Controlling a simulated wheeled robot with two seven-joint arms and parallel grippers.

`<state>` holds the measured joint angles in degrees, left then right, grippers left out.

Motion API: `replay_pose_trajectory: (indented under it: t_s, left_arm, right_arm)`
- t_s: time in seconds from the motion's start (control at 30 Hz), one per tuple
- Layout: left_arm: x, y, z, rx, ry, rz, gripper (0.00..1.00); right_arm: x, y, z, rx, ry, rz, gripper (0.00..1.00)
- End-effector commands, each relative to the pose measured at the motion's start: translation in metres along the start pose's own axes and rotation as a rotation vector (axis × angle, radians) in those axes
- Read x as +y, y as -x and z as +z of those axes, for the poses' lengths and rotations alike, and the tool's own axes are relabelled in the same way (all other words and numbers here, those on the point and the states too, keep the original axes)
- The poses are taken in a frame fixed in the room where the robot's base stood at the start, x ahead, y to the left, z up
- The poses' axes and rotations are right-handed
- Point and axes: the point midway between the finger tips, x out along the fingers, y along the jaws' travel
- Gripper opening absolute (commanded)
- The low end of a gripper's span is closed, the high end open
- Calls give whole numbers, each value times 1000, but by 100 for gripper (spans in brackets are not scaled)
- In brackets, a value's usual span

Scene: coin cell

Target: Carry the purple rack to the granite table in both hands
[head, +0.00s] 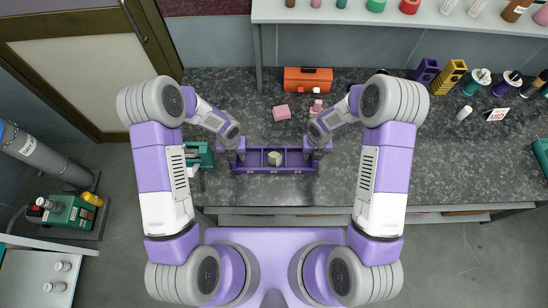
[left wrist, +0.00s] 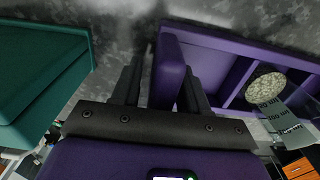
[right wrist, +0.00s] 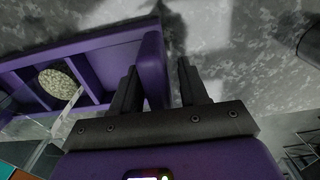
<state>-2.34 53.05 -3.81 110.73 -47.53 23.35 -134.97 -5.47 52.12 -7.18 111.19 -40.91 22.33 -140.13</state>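The purple rack (head: 250,168) is a long open tray with compartments, level on or just over the dark speckled granite top (head: 350,185), near its front edge. A round container with a pale grainy top (head: 275,158) stands in its middle part; it also shows in the left wrist view (left wrist: 265,89) and right wrist view (right wrist: 60,83). My left gripper (head: 236,152) is at the rack's left end, its open fingers on either side of the end wall (left wrist: 172,62). My right gripper (head: 315,150) straddles the right end wall (right wrist: 153,60) likewise. Gaps show beside the walls.
A green box (head: 203,154) stands close to the left gripper. An orange toolbox (head: 308,79), a pink block (head: 281,112) and a pink bottle (head: 316,108) are behind. Purple and yellow racks (head: 449,77) stand far right. The top right of the rack is clear.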

Motion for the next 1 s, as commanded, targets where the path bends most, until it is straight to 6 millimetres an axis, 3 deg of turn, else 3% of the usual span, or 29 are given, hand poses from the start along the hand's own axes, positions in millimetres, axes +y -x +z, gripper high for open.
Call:
replay_pose_trajectory:
  t_s: [0.03,0.27,0.73,1.0]
  left_arm:
    - [0,0,0,0,0,0,35]
    - [0,0,0,0,0,0,0]
    - [0,2,0,0,0,0,0]
    - [0,19,0,0,0,0,0]
  right_arm:
    - [0,0,0,0,0,0,35]
    - [0,0,0,0,0,0,0]
    - [0,3,0,-1,0,0,0]
    - [0,19,0,-1,0,0,0]
